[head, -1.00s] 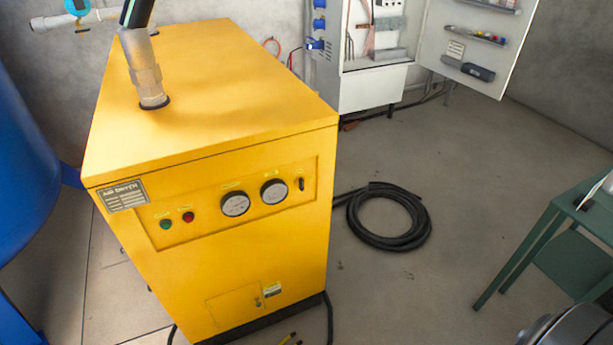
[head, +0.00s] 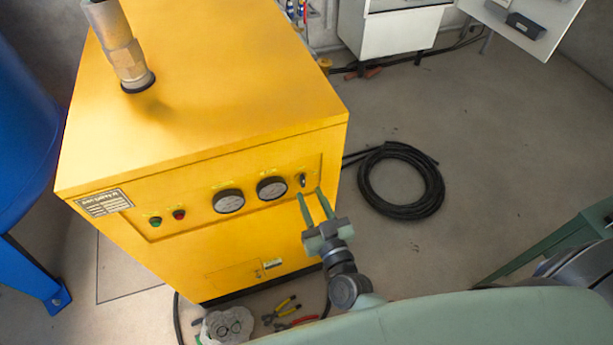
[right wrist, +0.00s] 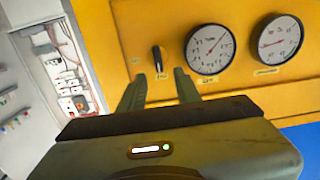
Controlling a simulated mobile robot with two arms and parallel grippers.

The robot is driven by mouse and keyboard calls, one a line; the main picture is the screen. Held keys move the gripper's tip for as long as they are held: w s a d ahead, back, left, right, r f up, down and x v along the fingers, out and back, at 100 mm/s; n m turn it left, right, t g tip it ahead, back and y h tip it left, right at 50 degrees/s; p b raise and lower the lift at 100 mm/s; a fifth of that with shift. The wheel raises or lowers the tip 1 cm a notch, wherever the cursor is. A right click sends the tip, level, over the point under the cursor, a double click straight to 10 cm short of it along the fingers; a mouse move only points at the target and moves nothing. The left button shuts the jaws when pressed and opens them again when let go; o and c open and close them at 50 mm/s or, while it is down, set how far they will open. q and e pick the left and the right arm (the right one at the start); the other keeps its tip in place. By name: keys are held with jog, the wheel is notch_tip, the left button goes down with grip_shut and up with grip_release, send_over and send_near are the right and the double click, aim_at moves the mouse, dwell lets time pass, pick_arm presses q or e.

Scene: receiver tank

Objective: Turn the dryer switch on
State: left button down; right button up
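The yellow air dryer (head: 215,80) stands at the left of the head view. Its front panel bears a small dark switch (head: 302,180) at the right end, beside two round gauges. In the right wrist view the switch (right wrist: 157,59) is a black lever, roughly upright, just beyond the fingertips. My right gripper (head: 315,194) is in front of the panel, just below the switch. Its two green fingers are apart with nothing between them; they also show in the right wrist view (right wrist: 158,80). I cannot tell whether a fingertip touches the panel. My left gripper is out of view.
A green lamp (head: 155,221) and a red lamp (head: 179,214) sit at the panel's left. A coiled black hose (head: 401,207) lies right of the dryer. Hand tools (head: 283,312) lie on the floor below. A green table (head: 545,240) stands at the right, a blue tank (head: 28,140) at the left.

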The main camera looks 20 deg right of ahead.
aim_at(304, 181)
jog(key=w, duration=0.4)
jog(key=shift+w, duration=0.15)
jog(key=shift+w+f, duration=0.1)
jog(key=shift+w, duration=0.25)
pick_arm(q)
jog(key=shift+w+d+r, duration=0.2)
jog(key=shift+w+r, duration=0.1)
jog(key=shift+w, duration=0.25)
pick_arm(e)
jog(key=shift+w, duration=0.1)
grip_shut()
